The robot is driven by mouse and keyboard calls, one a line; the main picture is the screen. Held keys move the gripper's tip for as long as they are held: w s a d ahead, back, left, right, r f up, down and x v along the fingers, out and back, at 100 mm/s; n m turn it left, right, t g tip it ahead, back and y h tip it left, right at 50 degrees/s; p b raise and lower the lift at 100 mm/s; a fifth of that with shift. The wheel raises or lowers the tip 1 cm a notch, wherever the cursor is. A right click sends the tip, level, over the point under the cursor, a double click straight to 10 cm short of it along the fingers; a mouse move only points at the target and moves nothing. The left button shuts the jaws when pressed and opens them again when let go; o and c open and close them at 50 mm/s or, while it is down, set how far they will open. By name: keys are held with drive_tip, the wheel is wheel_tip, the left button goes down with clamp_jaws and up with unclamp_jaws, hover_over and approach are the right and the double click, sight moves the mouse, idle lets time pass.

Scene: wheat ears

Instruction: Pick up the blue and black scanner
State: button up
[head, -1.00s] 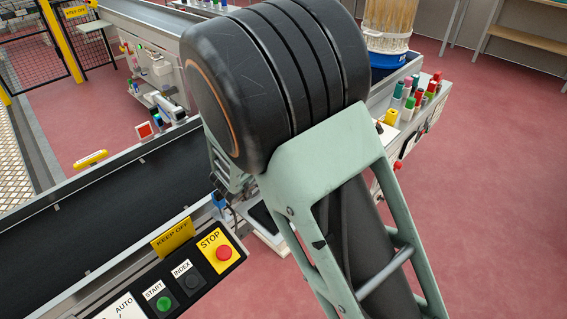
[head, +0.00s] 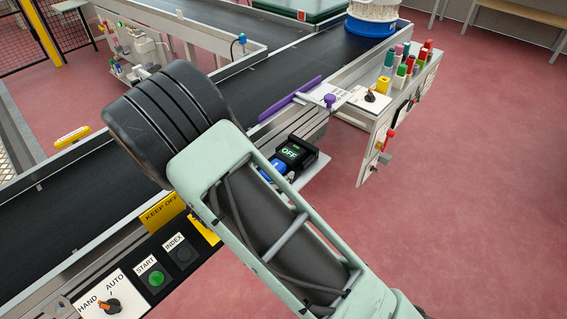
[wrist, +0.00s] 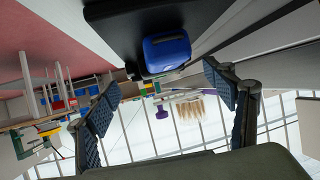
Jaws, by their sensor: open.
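The blue and black scanner (head: 291,154) sits on a small light ledge beside the conveyor in the head view, right of my arm. In the wrist view a blue block with a black body, which looks like the scanner (wrist: 167,52), shows at top centre. My gripper (wrist: 165,108) is open there, its two dark padded fingers spread on either side below the scanner in the picture, with nothing between them touching it. The head view does not show the fingers.
A conveyor (head: 60,222) runs behind my arm. A control panel (head: 130,285) with a "KEEP OFF" sign (head: 163,213) stands close at left. A purple bar (head: 290,99) and purple knob (head: 329,101) are behind the scanner. Several coloured bottles (head: 402,70) stand at right.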

sight(279, 165)
drive_tip(key=b+x, duration=0.1)
drive_tip(key=x, duration=0.5)
drive_tip(key=shift+w+d+f, duration=0.15)
drive_tip(key=shift+w, duration=0.2)
drive_tip(key=c, duration=1.5)
